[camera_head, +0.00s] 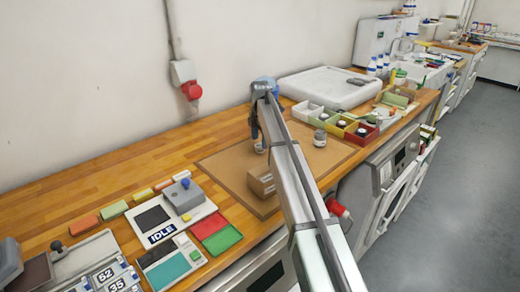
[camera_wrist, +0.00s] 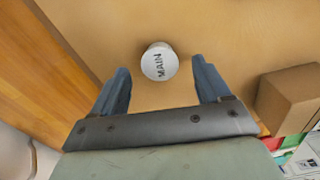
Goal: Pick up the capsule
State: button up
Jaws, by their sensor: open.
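A small round container with a white top marked MAIN, apparently the capsule (camera_wrist: 159,64), stands on the brown board in the wrist view. In the head view only a little of it (camera_head: 260,148) shows below my gripper (camera_head: 256,132). In the wrist view my gripper (camera_wrist: 160,72) is open, with one blue finger on each side of the capsule near the fingertips. Gaps show between it and both fingers. The capsule's sides are mostly hidden from above.
A cardboard box (camera_head: 261,182) stands on the brown board (camera_head: 226,166) near my gripper; it also shows at right in the wrist view (camera_wrist: 288,98). A jar (camera_head: 320,138) stands to the right, before coloured bins (camera_head: 343,124). A panel marked IDLE (camera_head: 160,232) lies at left.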

notch_tip(320, 180, down, 2)
jog(key=shift+f, duration=0.1)
jog(key=c, duration=1.1)
